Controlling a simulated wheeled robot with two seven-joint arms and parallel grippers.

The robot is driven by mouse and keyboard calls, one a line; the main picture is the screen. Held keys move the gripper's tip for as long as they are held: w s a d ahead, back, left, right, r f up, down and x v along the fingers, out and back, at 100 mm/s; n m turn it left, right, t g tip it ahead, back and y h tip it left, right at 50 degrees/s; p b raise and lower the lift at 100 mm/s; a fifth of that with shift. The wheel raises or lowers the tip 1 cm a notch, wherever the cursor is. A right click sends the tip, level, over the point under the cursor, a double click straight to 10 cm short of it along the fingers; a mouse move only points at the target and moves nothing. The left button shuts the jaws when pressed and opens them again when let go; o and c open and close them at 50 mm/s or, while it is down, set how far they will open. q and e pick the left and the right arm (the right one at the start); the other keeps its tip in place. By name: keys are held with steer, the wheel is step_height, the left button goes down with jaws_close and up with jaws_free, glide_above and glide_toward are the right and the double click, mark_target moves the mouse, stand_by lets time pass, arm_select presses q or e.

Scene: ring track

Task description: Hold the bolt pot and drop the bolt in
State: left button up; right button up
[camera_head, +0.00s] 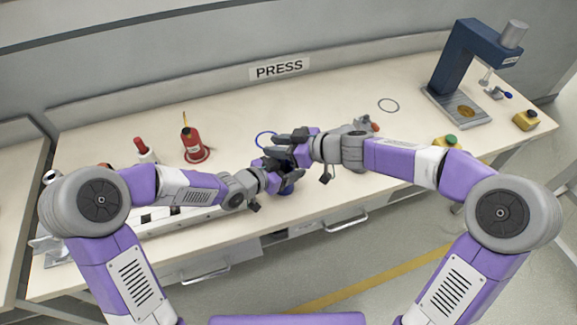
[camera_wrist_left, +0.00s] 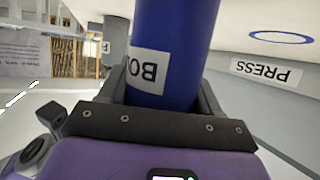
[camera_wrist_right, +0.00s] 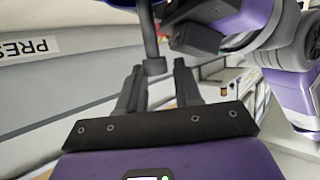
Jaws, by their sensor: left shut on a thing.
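The blue bolt pot (camera_wrist_left: 170,40), with a white label partly hidden, stands between the fingers of my left gripper (camera_wrist_left: 160,90), which is shut on it. In the head view a little blue of the pot shows below the grippers, and the left gripper (camera_head: 278,166) is mostly covered. My right gripper (camera_head: 274,146) is just above and beside it. In the right wrist view the right gripper (camera_wrist_right: 157,75) is open. A grey bolt (camera_wrist_right: 152,40) with its wider end lies between or just beyond its fingertips, with gaps showing. I cannot tell whether the bolt touches the pot.
A blue ring (camera_head: 262,136) and a grey ring (camera_head: 388,105) mark the table. A red stand (camera_head: 195,146) is at the left. The table's middle back is clear.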

steer(key=o, duration=0.3)
steer(key=shift+o, duration=0.2)
steer(key=v, duration=1.2)
steer(key=shift+r, duration=0.1)
arm_select(q)
steer(key=o, duration=1.1)
